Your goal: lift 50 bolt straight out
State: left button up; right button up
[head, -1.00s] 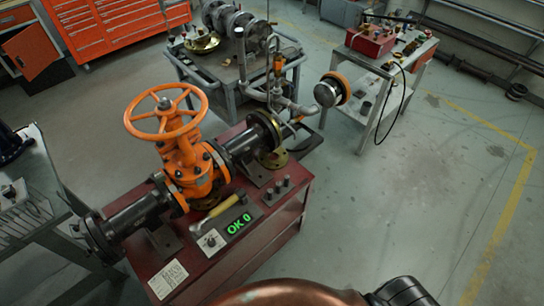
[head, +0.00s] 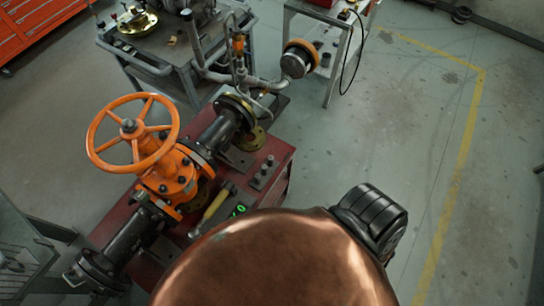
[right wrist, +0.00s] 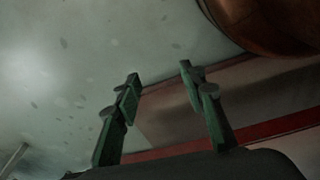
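Several short dark bolts (head: 263,172) stand upright in a small block on the red stand, beside the orange gate valve (head: 168,172). They are too small for me to read any size marking, so I cannot tell which is the 50 bolt. My right gripper (right wrist: 160,72) shows in the right wrist view with its two green fingers apart and nothing between them. A pale floor and the red edge of a stand lie beyond the fingers. Neither gripper shows in the head view; a copper-coloured dome and a black part cover its lower middle.
A yellow-handled tool (head: 216,203) lies on the red stand (head: 283,160) near a partly hidden green display (head: 239,210). A grey cart (head: 176,86) with pipework stands behind, and a table (head: 20,245) at left. The floor to the right is clear.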

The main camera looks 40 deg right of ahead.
jog(key=w+a+r+n+t+p, duration=0.15)
jog(key=w+r+p, duration=0.35)
jog(key=r, duration=0.9)
jog(key=w+a+r+y+p, duration=0.1)
jog(key=w+a+r+p, duration=0.15)
jog(key=w+r, duration=0.75)
jog(key=w+a+r+n+t+p, duration=0.1)
jog(key=w+a+r+p, duration=0.25)
jog(key=r, duration=1.35)
jog(key=w+a+r+n+y, duration=0.1)
jog(key=w+a+r+n, duration=0.15)
jog(key=a, duration=0.25)
jog(key=w+a+r+n+y+p, duration=0.1)
jog(key=w+a+n, duration=0.1)
jog(key=a+n, duration=0.2)
jog(key=w+a+r+n+y, duration=0.1)
jog(key=w+a+n, duration=0.15)
jog(key=a, duration=0.25)
jog(key=n+g+h+p, duration=0.3)
jog(key=n+g+h, duration=0.1)
jog(key=n, duration=0.4)
send_over(271, 157)
jog(key=shift+s, duration=0.25)
jog(key=shift+d+f, duration=0.2)
jog(key=shift+f, duration=0.05)
jog(key=f, duration=0.7)
jog(key=shift+w+a+f, duration=0.15)
jog(key=shift+w+a, duration=0.05)
jog(key=shift+a, duration=0.05)
jog(key=shift+c, duration=0.5)
